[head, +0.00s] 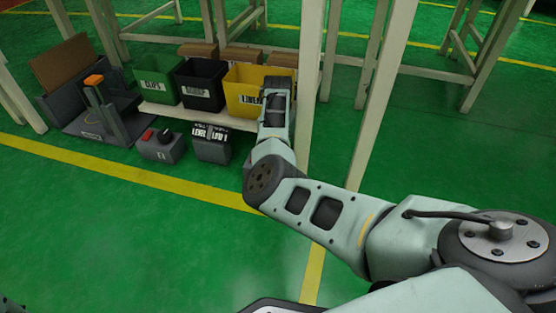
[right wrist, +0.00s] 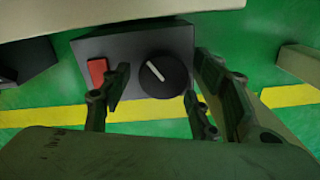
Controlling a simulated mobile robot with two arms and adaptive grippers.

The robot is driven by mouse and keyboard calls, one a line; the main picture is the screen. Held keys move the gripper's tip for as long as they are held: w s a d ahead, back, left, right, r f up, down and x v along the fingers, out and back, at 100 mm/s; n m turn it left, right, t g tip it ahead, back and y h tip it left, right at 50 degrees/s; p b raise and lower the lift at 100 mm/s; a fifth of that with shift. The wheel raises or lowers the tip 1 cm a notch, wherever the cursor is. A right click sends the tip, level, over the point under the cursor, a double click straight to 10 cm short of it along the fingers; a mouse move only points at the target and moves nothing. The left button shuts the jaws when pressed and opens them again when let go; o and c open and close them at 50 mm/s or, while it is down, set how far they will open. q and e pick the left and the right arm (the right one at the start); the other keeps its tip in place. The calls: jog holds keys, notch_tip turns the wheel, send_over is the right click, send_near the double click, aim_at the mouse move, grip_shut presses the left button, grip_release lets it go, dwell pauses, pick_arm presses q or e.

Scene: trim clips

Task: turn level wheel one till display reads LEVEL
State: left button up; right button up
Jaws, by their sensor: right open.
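In the right wrist view, a black round wheel (right wrist: 164,74) with a white pointer line sits on the front of a grey box (right wrist: 130,48). The pointer slants up to the left. A red button (right wrist: 97,71) is to its left. My right gripper (right wrist: 163,82) is open, its fingers on either side of the wheel; I cannot tell whether they touch it. In the head view my arm hides this gripper and most of the box in front of it. A dark unit (head: 211,150) with white label panels stands beside the arm; its text is too small to read surely. My left gripper is out of view.
Green (head: 156,80), black (head: 200,84) and yellow (head: 245,90) bins stand on a low shelf behind. Another box with a red button and black knob (head: 160,146) is to the left, near a grey fixture (head: 108,118). Pale table legs (head: 380,90) stand close to my right arm.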

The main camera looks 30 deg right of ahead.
jog(key=shift+c, duration=0.3)
jog(key=c, duration=1)
jog(key=shift+r+n+p, duration=0.2)
jog(key=shift+n+p, duration=0.1)
jog(key=shift+p, duration=0.5)
jog(key=shift+c, duration=0.2)
jog(key=shift+f+n+p, duration=0.15)
jog(key=shift+n+p, duration=0.15)
jog(key=shift+p, duration=0.05)
jog(key=shift+f, duration=0.1)
jog(key=o, duration=1.1)
